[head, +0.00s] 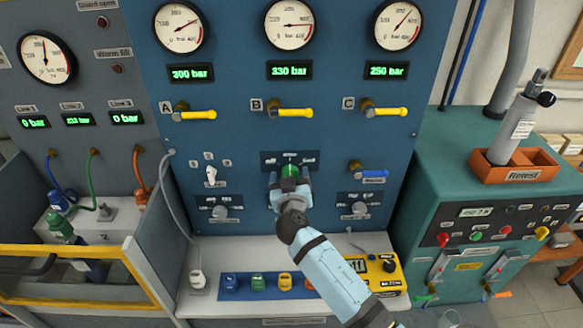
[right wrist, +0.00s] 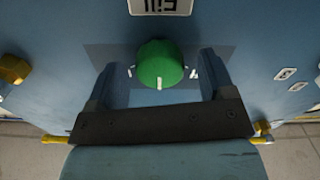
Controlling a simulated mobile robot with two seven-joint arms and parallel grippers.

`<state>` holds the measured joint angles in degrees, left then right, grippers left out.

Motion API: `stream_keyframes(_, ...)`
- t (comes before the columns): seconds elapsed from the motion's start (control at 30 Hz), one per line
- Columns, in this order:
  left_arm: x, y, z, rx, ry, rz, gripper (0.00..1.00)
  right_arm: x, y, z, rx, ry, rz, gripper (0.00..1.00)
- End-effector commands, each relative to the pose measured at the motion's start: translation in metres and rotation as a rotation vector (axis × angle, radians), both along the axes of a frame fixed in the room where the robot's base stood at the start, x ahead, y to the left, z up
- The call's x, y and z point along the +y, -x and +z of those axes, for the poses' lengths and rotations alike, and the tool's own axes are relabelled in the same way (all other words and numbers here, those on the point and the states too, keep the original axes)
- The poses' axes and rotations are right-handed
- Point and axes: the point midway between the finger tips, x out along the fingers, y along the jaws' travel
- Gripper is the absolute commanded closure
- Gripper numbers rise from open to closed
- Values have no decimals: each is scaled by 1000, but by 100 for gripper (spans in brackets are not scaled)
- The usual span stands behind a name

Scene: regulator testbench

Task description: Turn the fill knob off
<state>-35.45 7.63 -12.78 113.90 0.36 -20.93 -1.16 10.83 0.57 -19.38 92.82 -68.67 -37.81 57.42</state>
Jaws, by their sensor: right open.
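The green fill knob (head: 291,171) is on the blue panel, below the middle row of yellow levers. In the right wrist view the knob (right wrist: 160,62) shows from the front, with a label reading "Fill", upside down, above it. A white mark on the knob points down in that picture, with small white marks on both sides. My right gripper (head: 290,187) is at the knob. In the right wrist view its two fingers (right wrist: 158,75) stand apart, one on each side of the knob, with a gap to it. My left gripper is not in view.
Yellow levers A (head: 194,114), B (head: 291,113) and C (head: 386,111) are above the knob. A white selector (head: 211,175) is to the left and a blue lever (head: 375,180) to the right. A yellow meter (head: 385,278) lies on the ledge below.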

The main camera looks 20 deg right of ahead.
Motion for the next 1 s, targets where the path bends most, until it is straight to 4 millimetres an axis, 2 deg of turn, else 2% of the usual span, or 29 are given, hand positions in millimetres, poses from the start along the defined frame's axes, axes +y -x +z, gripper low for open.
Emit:
stream_keyframes(0.43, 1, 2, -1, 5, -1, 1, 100, 1, 1, 0, 1, 0, -1, 24)
stream_keyframes(0.6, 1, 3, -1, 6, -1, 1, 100, 1, 1, 0, 0, 0, -1, 64)
stream_keyframes(0.67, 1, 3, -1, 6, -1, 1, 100, 1, 1, 0, 0, 0, -1, 74)
stream_keyframes(1.0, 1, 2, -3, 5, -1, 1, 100, 1, 1, -1, 10, 41, -1, 74)
